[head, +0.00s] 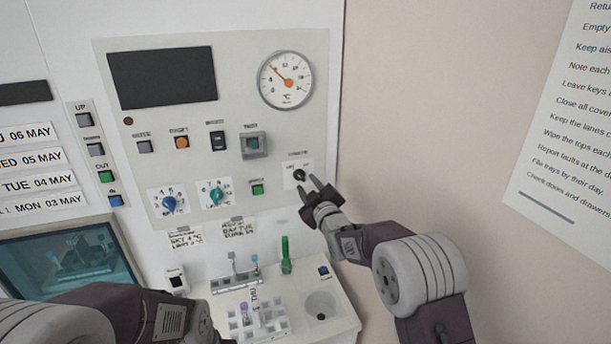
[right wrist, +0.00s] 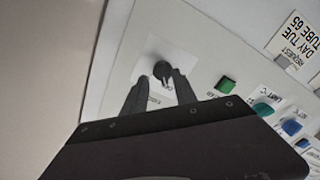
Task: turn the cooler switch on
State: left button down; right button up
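The cooler switch (head: 299,174) is a small black rotary knob on a white plate at the right edge of the grey control panel (head: 220,85). The lettering above it is too small to read surely. In the right wrist view the knob (right wrist: 162,72) shows between the tips of my right gripper. My right gripper (head: 312,186) is open and empty, its two dark fingers pointing at the knob from the lower right. I cannot tell whether either finger touches it. My left arm shows at the lower left, but its gripper is out of view.
A green button (head: 257,189) and the teal (head: 215,195) and blue (head: 169,203) dials lie left of the switch. A round gauge (head: 286,80) is above it. Below, a ledge carries a tube rack (head: 257,320) and a green upright piece (head: 286,255).

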aim_at(302, 178)
jog(key=x, duration=0.2)
jog(key=shift+w+a+p, duration=0.25)
jog(key=shift+a+p, duration=0.1)
jog(key=shift+a, duration=0.05)
jog(key=shift+w+a, duration=0.25)
pick_arm(q)
jog(key=shift+a+r, duration=0.3)
jog(key=shift+r, duration=0.4)
pick_arm(e)
jog(key=shift+d, duration=0.1)
pick_arm(q)
jog(key=shift+d, duration=0.1)
pick_arm(e)
jog(key=shift+d, duration=0.1)
grip_shut()
pick_arm(q)
jog(key=shift+f, duration=0.1)
